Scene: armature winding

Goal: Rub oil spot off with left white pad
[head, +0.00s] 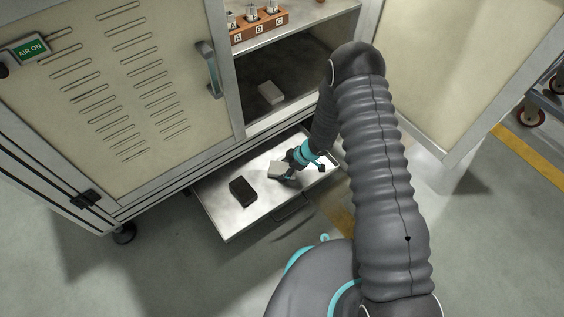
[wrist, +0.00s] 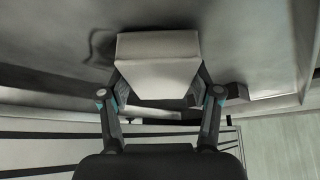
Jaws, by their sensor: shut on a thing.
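My gripper (head: 287,173) reaches down into the open metal drawer (head: 225,220), on its right half. It is shut on a white pad (head: 276,169). In the wrist view, the pad (wrist: 158,65) sits between both fingers and fills the upper middle. A second white pad (head: 271,93) lies on the cabinet shelf above the drawer. I cannot tell whether the held pad touches the drawer floor. I see no clear oil spot. A thin dark curved mark shows left of the pad in the wrist view, but I cannot tell what it is.
A black block (head: 243,191) lies in the drawer, left of my gripper. A brown rack (head: 258,24) marked A, B, C stands on the upper shelf. The cabinet's right door (head: 450,70) stands open. A wheeled cart (head: 545,105) is at the far right.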

